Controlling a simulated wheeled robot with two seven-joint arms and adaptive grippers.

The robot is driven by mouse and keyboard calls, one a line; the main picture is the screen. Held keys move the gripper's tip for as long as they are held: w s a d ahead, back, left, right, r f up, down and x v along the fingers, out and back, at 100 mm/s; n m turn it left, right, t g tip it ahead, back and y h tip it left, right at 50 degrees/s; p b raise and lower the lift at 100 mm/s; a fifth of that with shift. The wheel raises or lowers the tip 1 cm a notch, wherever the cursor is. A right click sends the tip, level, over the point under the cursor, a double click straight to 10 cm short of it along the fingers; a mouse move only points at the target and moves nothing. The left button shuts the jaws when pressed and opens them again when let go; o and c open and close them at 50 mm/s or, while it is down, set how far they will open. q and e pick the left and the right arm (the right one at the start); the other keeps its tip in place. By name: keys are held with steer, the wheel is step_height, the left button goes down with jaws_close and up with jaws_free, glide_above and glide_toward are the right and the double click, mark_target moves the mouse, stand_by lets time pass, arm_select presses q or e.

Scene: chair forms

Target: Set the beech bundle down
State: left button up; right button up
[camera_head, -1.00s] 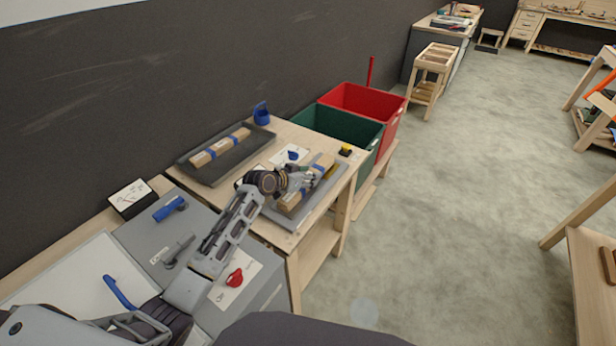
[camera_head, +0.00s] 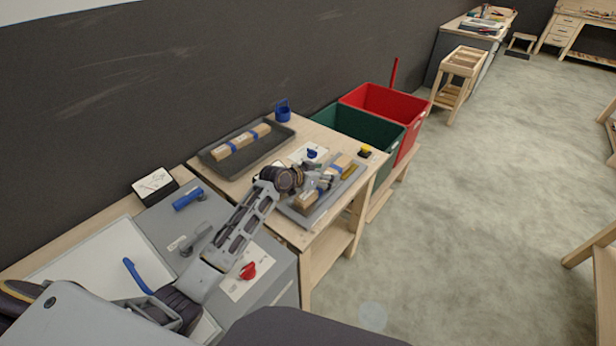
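A pale wooden bundle with blue bands (camera_head: 341,163) is at the grey board (camera_head: 294,213) on the right part of the wooden bench. My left gripper (camera_head: 322,183) is over the middle of this bundle and hides part of it. I cannot tell whether its fingers are closed on the wood, or whether the bundle rests fully on the board. A second banded wooden bundle (camera_head: 243,140) lies in a dark tray (camera_head: 214,166) farther back on the bench. I cannot tell the wood kinds apart. My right gripper is not in view.
A green bin (camera_head: 362,129) and a red bin (camera_head: 412,105) stand beyond the bench. A blue holder (camera_head: 283,112) stands at its back edge, and a yellow-topped item (camera_head: 365,151) near its right corner. Open floor (camera_head: 470,200) lies to the right.

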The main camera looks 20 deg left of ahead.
arm_select(q)
steer(key=shift+v, duration=5.6)
